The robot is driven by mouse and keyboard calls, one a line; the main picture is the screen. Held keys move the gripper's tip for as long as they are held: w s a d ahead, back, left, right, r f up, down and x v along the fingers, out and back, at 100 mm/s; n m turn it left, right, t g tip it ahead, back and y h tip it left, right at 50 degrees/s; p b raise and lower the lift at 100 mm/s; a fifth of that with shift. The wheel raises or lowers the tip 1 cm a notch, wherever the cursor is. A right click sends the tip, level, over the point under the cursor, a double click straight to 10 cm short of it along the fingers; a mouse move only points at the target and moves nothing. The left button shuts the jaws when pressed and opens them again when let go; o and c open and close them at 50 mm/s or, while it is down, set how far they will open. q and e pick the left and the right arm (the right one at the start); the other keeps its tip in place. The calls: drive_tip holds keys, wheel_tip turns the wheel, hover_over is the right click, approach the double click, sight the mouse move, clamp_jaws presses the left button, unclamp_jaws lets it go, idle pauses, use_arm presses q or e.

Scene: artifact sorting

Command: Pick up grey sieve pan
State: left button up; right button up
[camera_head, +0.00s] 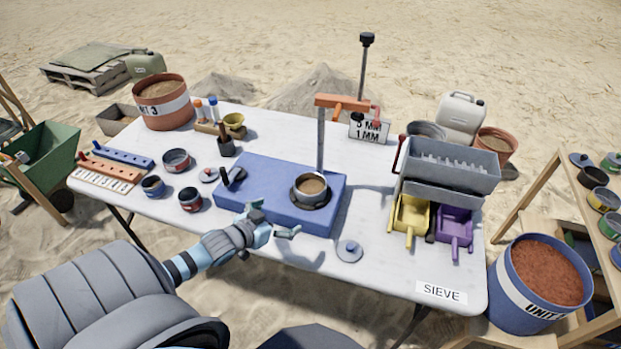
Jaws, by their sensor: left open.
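A round grey pan (311,203) with brown soil in it sits on the blue block (262,202) in the middle of the table. Another grey round vessel (426,130) stands at the back right, partly hidden by the grey box. I cannot tell for sure which one is the sieve pan. My left gripper (275,219) is open and empty, over the front edge of the blue block, left of and nearer than the soil-filled pan. It looks apart from the pan. My right gripper does not show.
A post with an orange arm (342,103) rises behind the pan. A small grey lid (349,251) lies in front. Small round tins (176,160) stand at left. A grey box (450,165) with yellow (411,214) and purple scoops (454,225) stands at right.

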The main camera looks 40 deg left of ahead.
use_arm(q)
wheel_tip(320, 180, up, 4)
drive_tip(key=w+a+t, duration=0.1)
drive_tip(key=w, duration=0.1)
drive_tip(key=b, duration=0.6)
approach(319, 179)
drive_tip(key=shift+t+h, duration=0.3)
drive_tip(key=b+x, duration=0.4)
drive_tip(key=shift+w+a+f+b, duration=0.1)
drive_tip(key=shift+w+f+b, duration=0.05)
drive_tip(key=shift+f+b, duration=0.3)
drive_tip(key=shift+w, duration=0.25)
drive_tip(key=shift+r, duration=0.1)
drive_tip(key=c, duration=1.3)
